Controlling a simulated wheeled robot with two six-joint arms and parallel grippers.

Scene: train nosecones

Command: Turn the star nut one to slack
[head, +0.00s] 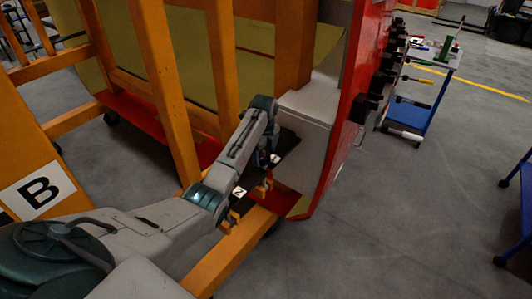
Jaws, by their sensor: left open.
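My left arm reaches in from the lower left, and its left gripper (272,152) is at the lower end of the orange frame, close to a dark plate (287,150) beside the nosecone's pale inner side. The gripper is open, but its fingertips are small and partly hidden by my arm and the dark parts. I cannot make out star nut one for certain; small labels (239,191) and small orange parts show around the dark plate. The nosecone (343,130) has a red outer edge and stands upright in the frame. My right gripper is not in view.
Orange frame posts (165,90) stand close around my left arm, with a low orange beam (232,256) below it. Several black fittings (366,107) stick out from the red edge. A blue cart (425,92) with tools stands at the back right.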

